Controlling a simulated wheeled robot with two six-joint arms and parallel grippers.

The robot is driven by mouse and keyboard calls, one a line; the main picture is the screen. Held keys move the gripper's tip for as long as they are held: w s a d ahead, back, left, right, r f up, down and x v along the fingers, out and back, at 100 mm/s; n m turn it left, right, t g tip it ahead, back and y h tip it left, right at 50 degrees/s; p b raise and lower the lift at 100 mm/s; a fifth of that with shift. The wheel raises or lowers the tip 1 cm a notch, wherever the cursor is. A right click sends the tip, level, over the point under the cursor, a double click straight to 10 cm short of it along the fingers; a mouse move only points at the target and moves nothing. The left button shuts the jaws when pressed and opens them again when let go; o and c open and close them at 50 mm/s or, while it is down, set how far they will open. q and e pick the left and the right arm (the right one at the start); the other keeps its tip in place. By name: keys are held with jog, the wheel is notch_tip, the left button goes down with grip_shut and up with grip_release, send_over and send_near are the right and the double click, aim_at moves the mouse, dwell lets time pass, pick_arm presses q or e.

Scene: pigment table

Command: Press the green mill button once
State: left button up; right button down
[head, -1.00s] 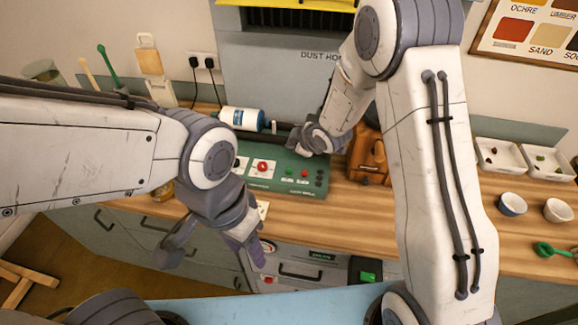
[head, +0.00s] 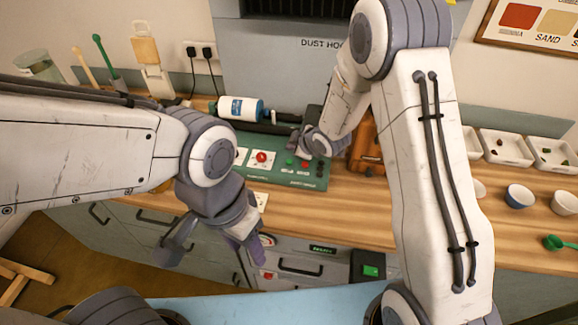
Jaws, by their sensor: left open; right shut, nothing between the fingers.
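The green mill panel (head: 290,182) lies on the wooden counter, with a white and blue jar (head: 240,109) on its side behind it. A small green button (head: 290,162) and a small red button (head: 305,165) sit on the panel's right part. A larger red button (head: 261,157) is on a white plate to their left. My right gripper (head: 296,147) is shut and empty, just behind the green button. Whether it touches the button I cannot tell. My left gripper (head: 208,250) is open and empty in front of the counter, pointing down.
An orange-brown container (head: 364,150) stands right of the panel, partly behind my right arm. White trays (head: 505,148) and small bowls (head: 519,196) are further right. A dark box with a green switch (head: 370,271) is on the drawer fronts.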

aim_at(289, 162)
pick_arm(q)
jog(key=shift+f+b, duration=1.2)
jog(key=shift+f, duration=0.4)
pick_arm(e)
jog(key=shift+f, duration=1.8)
pick_arm(q)
jog(key=shift+f+b, duration=0.45)
pick_arm(e)
jog(key=shift+f, duration=0.4)
